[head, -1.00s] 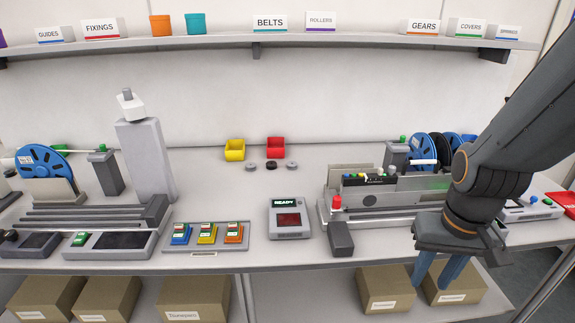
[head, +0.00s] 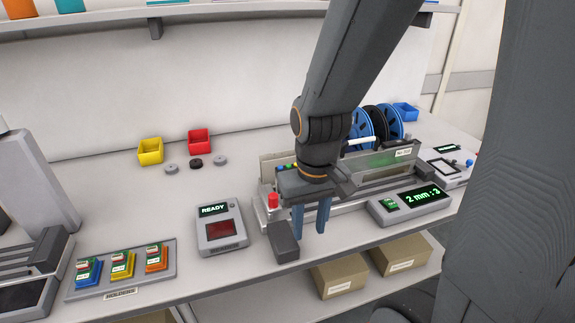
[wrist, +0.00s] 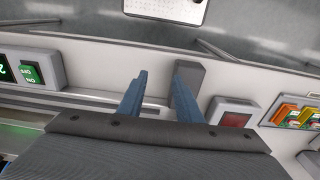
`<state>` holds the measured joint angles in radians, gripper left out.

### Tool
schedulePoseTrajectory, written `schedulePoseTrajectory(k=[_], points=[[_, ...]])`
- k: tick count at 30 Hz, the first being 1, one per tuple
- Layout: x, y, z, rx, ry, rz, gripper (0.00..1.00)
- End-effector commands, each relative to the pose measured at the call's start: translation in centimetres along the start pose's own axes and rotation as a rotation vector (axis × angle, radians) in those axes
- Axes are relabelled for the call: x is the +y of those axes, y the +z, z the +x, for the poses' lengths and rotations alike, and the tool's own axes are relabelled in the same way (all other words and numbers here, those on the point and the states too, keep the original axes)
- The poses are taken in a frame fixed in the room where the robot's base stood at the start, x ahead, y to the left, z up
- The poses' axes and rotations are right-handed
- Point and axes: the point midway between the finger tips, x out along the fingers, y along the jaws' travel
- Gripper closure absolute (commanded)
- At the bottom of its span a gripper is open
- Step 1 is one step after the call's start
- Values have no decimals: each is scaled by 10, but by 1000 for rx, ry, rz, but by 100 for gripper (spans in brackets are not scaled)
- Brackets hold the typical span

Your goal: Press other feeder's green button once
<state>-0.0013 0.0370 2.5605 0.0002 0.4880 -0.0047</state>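The right feeder (head: 345,190) carries blue reels and a front console (head: 425,203) lit "2 mm : 3". A small green button (head: 390,204) sits at the console's left end; it also shows in the wrist view (wrist: 28,72), at the left. My gripper (head: 310,231) points down in front of the feeder, left of the console and apart from the green button. Its two blue fingers are spread with nothing held; they also show in the wrist view (wrist: 162,80). The left feeder's console (head: 28,292) is cut off at the lower left, and its green button is out of view.
A dark grey block (head: 284,241) lies just left of my fingers, with a red knob (head: 272,201) behind it. A READY box (head: 221,230) and a holder tray (head: 118,275) stand further left. Yellow (head: 150,152) and red (head: 199,141) bins stand behind. Cartons (head: 340,277) lie below.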

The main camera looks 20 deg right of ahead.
Motion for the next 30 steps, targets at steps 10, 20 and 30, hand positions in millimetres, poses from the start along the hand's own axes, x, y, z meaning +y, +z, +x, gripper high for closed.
schedulePoseTrajectory(k=[10, 20, 30], points=[[0, 0, 0, 1, 0, 0, 68], [0, 0, 0, 1, 0, 0, 100], [0, 0, 0, 1, 0, 0, 100]])
